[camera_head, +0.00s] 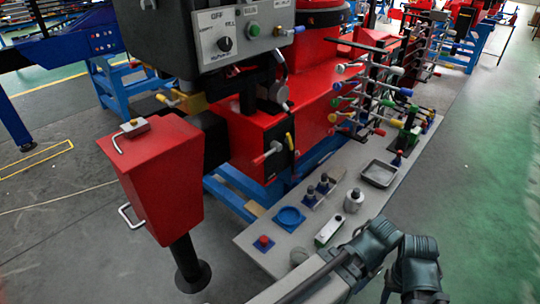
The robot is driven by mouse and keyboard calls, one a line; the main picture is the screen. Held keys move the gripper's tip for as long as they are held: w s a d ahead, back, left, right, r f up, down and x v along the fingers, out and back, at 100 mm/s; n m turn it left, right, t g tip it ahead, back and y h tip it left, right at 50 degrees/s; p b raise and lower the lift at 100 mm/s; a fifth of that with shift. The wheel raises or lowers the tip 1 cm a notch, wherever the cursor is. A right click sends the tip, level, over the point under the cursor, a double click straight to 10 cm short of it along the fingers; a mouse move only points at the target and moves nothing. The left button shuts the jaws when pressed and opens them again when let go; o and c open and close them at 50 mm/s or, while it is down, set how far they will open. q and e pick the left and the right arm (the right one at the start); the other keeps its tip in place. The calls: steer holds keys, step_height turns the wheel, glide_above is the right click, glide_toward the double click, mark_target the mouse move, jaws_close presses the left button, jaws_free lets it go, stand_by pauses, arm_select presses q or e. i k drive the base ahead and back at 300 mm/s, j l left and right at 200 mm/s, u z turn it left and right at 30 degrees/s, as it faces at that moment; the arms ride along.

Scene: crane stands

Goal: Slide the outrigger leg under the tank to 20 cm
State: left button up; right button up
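A red tapered tank (165,180) stands at the left, with a small grey fitting on top and a pale metal handle (131,216) on its lower left side. I can read no length marks on the leg. Neither of my grippers shows; only dark joints and a grey link of my arm are at the bottom right, well away from the tank.
A grey control box (223,32) overhangs behind the tank. A red crane body (318,92) with blue supports stands right of it. Floor left of the tank is clear.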

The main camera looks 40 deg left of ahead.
mark_target(160, 164)
steer(key=u, duration=2.4)
